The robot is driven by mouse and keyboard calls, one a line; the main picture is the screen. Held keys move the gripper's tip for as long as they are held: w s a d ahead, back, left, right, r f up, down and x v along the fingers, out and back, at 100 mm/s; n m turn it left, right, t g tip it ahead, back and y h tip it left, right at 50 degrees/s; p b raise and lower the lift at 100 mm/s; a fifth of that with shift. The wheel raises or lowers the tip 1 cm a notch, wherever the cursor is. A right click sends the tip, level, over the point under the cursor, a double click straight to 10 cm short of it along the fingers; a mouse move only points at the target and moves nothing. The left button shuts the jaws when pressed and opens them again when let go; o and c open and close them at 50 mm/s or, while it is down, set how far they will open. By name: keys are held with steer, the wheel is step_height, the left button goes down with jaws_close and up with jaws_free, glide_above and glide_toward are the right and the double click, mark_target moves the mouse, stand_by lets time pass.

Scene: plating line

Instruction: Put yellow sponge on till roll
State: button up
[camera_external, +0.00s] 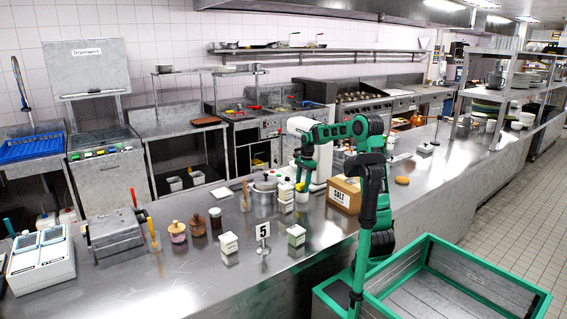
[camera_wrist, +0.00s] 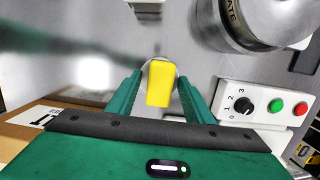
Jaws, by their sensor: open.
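The yellow sponge (camera_wrist: 160,84) lies between the two fingers of my gripper (camera_wrist: 160,78) in the wrist view. The fingers are open, with a gap on each side of the sponge. A white round edge, apparently the till roll (camera_wrist: 150,64), shows just behind and under the sponge; most of it is hidden. In the external view my gripper (camera_external: 305,170) points down over the counter, just above the small yellow sponge (camera_external: 302,187). The sponge appears to rest on top of a white upright cylinder, apparently the till roll (camera_external: 301,196).
A SALT carton (camera_external: 343,195) stands close to the right of my gripper. A metal pot (camera_external: 264,190) and small white boxes (camera_external: 286,193) stand close to the left. A control box with a knob and buttons (camera_wrist: 257,105) is at right in the wrist view. Counter farther right is clearer.

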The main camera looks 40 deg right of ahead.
step_height(320, 180, up, 12)
steer(key=d, duration=0.1)
steer(key=shift+d, duration=0.4)
stand_by(0.4)
